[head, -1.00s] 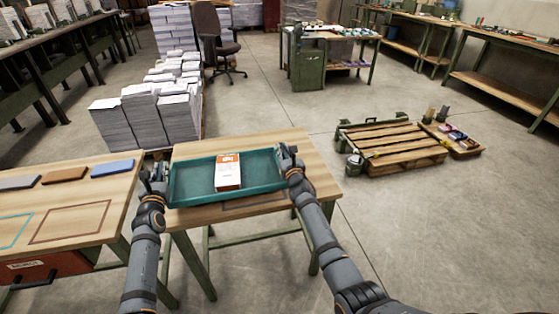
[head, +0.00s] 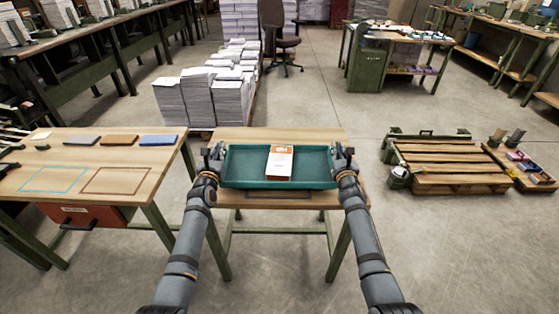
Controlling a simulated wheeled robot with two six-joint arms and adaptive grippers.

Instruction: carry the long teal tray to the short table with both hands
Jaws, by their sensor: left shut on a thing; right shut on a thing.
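The long teal tray (head: 240,167) is held level in front of me, over the small wooden table (head: 300,135). I cannot tell whether it touches the tabletop. A white and orange box or booklet (head: 280,163) lies in the tray near its middle. My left gripper (head: 215,158) is shut on the tray's left end. My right gripper (head: 342,158) is shut on its right end. A dark outline (head: 278,195) on the small table shows just in front of the tray.
A longer table (head: 120,170) stands at the left, with teal and brown outlines, grey, brown and blue blocks (head: 158,140) and a red drawer (head: 85,214). Paper stacks (head: 205,98) stand behind. A wooden pallet (head: 450,165) lies at the right. The floor at front right is clear.

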